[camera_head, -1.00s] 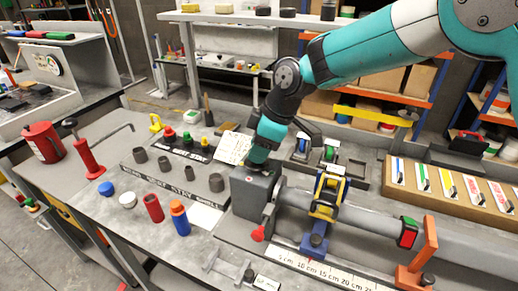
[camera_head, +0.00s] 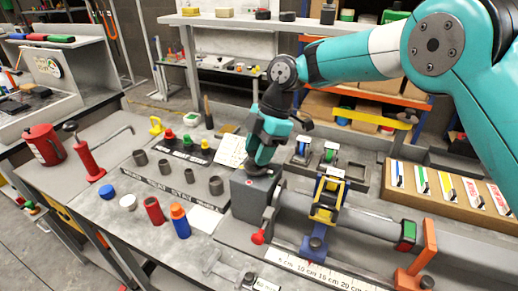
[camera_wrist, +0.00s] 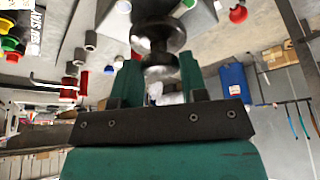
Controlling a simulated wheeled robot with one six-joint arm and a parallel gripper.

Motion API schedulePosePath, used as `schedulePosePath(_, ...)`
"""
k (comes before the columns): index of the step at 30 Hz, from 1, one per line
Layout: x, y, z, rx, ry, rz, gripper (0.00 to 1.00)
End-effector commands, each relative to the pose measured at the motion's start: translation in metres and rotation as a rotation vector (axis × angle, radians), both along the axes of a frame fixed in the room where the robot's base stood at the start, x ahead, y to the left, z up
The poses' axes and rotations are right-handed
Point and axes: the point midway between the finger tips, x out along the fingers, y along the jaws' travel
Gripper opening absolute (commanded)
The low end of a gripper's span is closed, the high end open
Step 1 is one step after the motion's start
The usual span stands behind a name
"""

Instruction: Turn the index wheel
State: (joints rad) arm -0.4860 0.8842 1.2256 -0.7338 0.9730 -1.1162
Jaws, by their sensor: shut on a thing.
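A dark, glossy round wheel (camera_wrist: 158,34) with a rounded knob shows at the top of the wrist view, between my two teal fingers. It appears to be the index wheel, on top of the grey block (camera_head: 243,197) at the left end of the long grey tube. My gripper (camera_head: 261,166) points down onto the top of this block and hides most of the wheel in the head view. In the wrist view my gripper (camera_wrist: 161,75) is shut on the knob. Any marks on the wheel cannot be made out.
A red lever knob (camera_head: 258,238) sticks out at the block's front. A blue and yellow clamp (camera_head: 327,205) holds the tube to the right. A rack of grey sockets (camera_head: 178,175) lies left. An orange post (camera_head: 428,250) stands at the tube's right end.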

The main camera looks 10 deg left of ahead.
Motion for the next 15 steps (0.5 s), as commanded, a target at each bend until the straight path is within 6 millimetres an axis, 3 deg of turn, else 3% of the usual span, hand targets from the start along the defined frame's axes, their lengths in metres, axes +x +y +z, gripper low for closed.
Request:
schedulePosePath(13,0.0002,0.0002,0.0009,0.001,-0.001,0.008,0.16)
schedulePosePath(14,0.0003,0.0003,0.0009,0.001,-0.001,0.008,0.47)
schedulePosePath(15,0.0003,0.0002,0.0009,0.001,-0.001,0.008,0.56)
